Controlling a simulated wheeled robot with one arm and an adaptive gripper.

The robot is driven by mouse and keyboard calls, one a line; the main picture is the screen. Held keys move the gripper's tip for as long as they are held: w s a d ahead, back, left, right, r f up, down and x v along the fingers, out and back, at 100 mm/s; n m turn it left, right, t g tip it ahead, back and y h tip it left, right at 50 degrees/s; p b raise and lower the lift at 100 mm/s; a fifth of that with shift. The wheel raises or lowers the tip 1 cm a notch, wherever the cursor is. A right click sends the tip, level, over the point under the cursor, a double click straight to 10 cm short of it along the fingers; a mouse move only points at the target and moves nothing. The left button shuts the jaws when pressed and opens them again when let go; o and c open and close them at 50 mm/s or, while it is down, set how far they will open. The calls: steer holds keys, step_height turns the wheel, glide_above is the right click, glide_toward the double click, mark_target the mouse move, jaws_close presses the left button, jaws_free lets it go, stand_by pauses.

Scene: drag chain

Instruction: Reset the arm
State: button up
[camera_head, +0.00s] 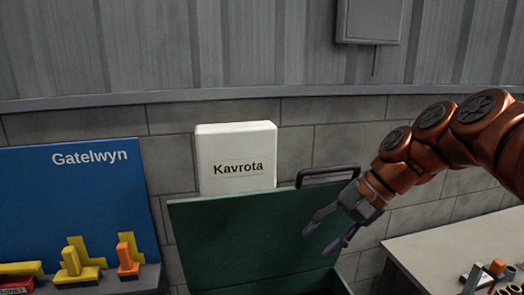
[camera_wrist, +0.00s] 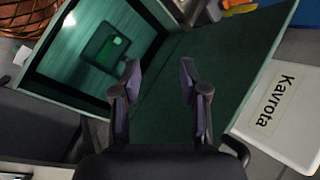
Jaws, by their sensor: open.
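My gripper (camera_head: 326,232) is at the end of my copper-coloured arm (camera_head: 440,140), on the right in the head view. Its two fingers are spread apart with nothing between them. It hangs in front of the raised green lid (camera_head: 240,230) of a box. In the wrist view, my gripper (camera_wrist: 160,72) shows open and empty in front of the green lid (camera_wrist: 225,60). The box's green interior (camera_wrist: 85,55) shows at the upper left there.
A white box labelled "Kavrota" (camera_head: 236,155) stands behind the lid. A blue "Gatelwyn" panel (camera_head: 80,200) with yellow and orange parts is on the left. A pale worktop (camera_head: 450,245) with small parts is at the lower right. A grey wall box (camera_head: 368,20) hangs above.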

steer(key=s+d+f+n+g+h, duration=0.1)
steer(key=s+d+f+n+h, duration=0.2)
steer(key=s+f, duration=0.6)
steer(key=s+d+f+n+g+h+b, duration=0.1)
steer(key=s+d+f+n+h, duration=0.1)
steer(key=s+f, duration=0.7)
steer(key=s+d+h, duration=0.1)
steer(key=s+h, duration=0.1)
steer(key=s, duration=0.4)
steer(key=shift+s+d+f+n+h, duration=0.25)
steer(key=shift+s+f+n+h, duration=0.05)
steer(key=shift+f+n, duration=0.1)
